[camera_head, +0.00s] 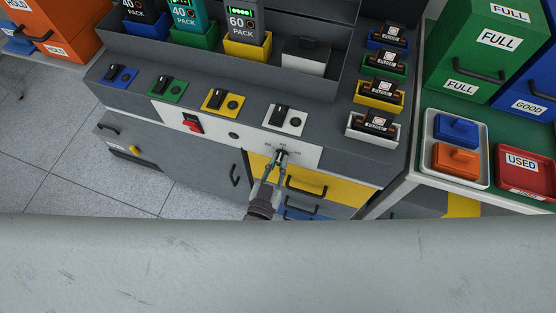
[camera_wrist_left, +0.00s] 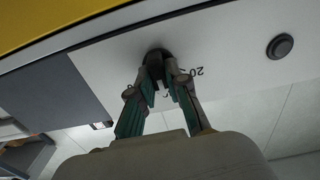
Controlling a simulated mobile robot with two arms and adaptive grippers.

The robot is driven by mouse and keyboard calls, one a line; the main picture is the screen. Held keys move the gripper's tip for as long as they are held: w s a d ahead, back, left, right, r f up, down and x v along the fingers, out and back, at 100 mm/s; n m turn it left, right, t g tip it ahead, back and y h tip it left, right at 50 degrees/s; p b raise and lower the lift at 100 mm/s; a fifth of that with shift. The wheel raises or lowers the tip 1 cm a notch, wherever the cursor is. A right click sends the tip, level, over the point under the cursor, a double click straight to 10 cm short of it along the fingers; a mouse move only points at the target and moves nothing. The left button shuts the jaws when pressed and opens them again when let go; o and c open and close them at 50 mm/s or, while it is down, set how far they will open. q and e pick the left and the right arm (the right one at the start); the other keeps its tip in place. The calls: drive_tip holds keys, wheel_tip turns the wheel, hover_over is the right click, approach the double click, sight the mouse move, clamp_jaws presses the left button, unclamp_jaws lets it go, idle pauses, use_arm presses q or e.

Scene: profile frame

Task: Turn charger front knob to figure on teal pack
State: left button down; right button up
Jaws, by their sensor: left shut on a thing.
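The charger's front knob (camera_head: 281,153) sits at the right part of the white front panel (camera_head: 215,131); it is dark in the left wrist view (camera_wrist_left: 156,56). My left gripper (camera_head: 278,160) is shut on the knob, its fingers on either side in the left wrist view (camera_wrist_left: 166,76). A printed "20" shows beside the knob there; the fingers hide other marks, and I cannot read the pointer's setting. The teal pack (camera_head: 184,28) stands in the green dock and reads "40 PACK". My right gripper is not in view.
Grey packs reading 40 (camera_head: 140,10) and 60 (camera_head: 243,22) flank the teal one. A red switch (camera_head: 193,124) and a round black button (camera_head: 234,136) are on the panel. Yellow (camera_head: 335,190) and blue drawers lie below the knob. A tray (camera_head: 482,170) stands at right.

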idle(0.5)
use_arm(q)
drive_tip(key=c, duration=1.1)
unclamp_jaws()
drive_tip(key=shift+c, duration=0.2)
drive_tip(key=shift+s, duration=0.1)
drive_tip(key=v, duration=1.2)
